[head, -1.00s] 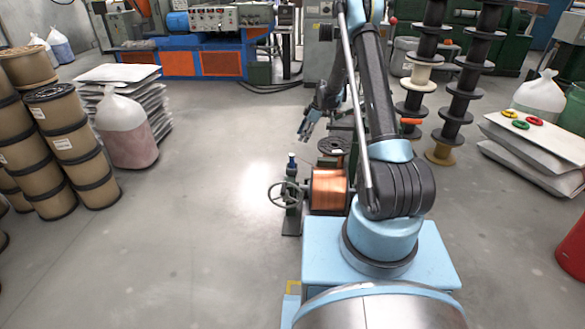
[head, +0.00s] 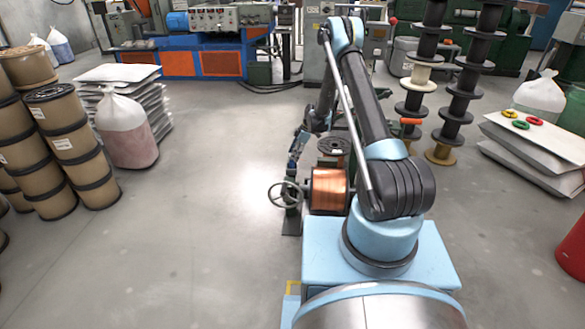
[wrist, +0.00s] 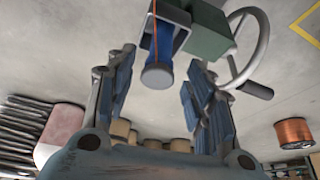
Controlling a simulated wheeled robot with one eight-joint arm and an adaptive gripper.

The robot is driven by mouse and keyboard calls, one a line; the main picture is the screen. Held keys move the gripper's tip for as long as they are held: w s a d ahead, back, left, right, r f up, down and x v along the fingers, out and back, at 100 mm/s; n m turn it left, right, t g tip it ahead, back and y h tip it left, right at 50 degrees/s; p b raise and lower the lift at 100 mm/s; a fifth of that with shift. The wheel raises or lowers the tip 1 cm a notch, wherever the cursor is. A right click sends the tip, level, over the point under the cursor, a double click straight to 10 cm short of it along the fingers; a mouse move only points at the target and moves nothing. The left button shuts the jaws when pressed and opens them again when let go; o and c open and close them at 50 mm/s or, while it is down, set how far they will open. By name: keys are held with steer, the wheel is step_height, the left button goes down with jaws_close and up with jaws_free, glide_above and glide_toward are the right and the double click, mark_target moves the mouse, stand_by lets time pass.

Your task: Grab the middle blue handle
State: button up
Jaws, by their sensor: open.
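A blue handle (wrist: 166,43) with a grey round end shows in the wrist view, set in a grey bracket beside a green block (wrist: 208,35). My gripper (wrist: 160,72) is open, with one finger to each side of the handle. The handle's grey end lies between the fingers in the picture; I see no contact, and its depth between them is hard to judge. In the head view my gripper (head: 297,148) is above the green stand, next to the copper spool (head: 328,190), and mostly hides the handle.
A handwheel (head: 284,194) sticks out beside the stand; it also shows close to the right finger in the wrist view (wrist: 264,40). A dark spool (head: 333,146) stands behind the copper one. Stacked spools (head: 75,140) stand at left. The floor between is clear.

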mark_target(292, 165)
steer(key=shift+d+x, duration=0.2)
steer(key=shift+x, duration=2.4)
steer(key=shift+w, duration=0.15)
jaws_close()
